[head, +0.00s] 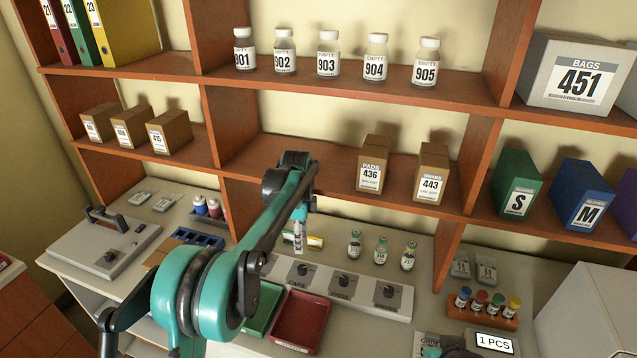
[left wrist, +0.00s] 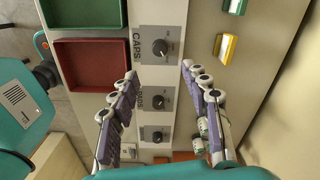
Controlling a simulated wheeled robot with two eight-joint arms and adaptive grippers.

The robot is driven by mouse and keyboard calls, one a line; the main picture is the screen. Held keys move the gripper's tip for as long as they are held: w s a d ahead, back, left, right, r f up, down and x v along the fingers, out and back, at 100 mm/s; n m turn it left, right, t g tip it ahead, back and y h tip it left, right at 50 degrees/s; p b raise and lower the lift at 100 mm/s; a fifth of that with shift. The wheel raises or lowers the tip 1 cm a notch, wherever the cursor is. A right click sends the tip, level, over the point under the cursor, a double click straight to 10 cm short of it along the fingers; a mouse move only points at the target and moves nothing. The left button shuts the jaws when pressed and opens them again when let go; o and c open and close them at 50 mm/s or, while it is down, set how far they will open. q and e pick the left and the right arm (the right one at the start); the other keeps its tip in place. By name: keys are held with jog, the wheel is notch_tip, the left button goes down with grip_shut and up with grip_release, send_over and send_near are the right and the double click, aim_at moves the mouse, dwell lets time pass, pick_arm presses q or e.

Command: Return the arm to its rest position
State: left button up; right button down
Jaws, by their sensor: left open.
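My left arm reaches up from the lower left in the head view, over the bench. Its gripper (head: 299,235) points down above the grey panel with knobs (head: 340,288), partly hidden by the arm. In the left wrist view my left gripper (left wrist: 158,72) has its two fingers spread wide apart with nothing between them but the panel (left wrist: 160,20) below. My right gripper does not show; only a small dark and teal part is at the bottom edge of the head view.
Red (head: 302,318) and green (head: 262,308) trays lie in front of the panel. Several small vials (head: 381,250) stand behind it. A shelf (head: 350,95) with bottles and boxes rises behind the bench. A rack of coloured tubes (head: 483,310) and a white box (head: 590,310) stand at the right.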

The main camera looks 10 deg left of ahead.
pick_arm(q)
jog(key=s+a+r+n+t+b, duration=0.1)
jog(key=s+r+n+t, duration=0.2)
jog(key=s, duration=0.5)
jog(key=s+a+r+n+t+b, duration=0.1)
jog(key=s+a+r+n, duration=0.1)
jog(key=s+r+n, duration=0.35)
jog(key=s+f+n+t, duration=0.1)
jog(key=s+f+n, duration=0.2)
jog(key=s, duration=0.2)
jog(key=s+a+f+n+t, duration=0.1)
jog(key=s+f+n, duration=0.2)
jog(key=s, duration=0.3)
jog(key=s+f+n+t+b, duration=0.1)
jog(key=s+f+n, duration=0.2)
jog(key=s, duration=0.3)
jog(key=shift+s+a, duration=0.25)
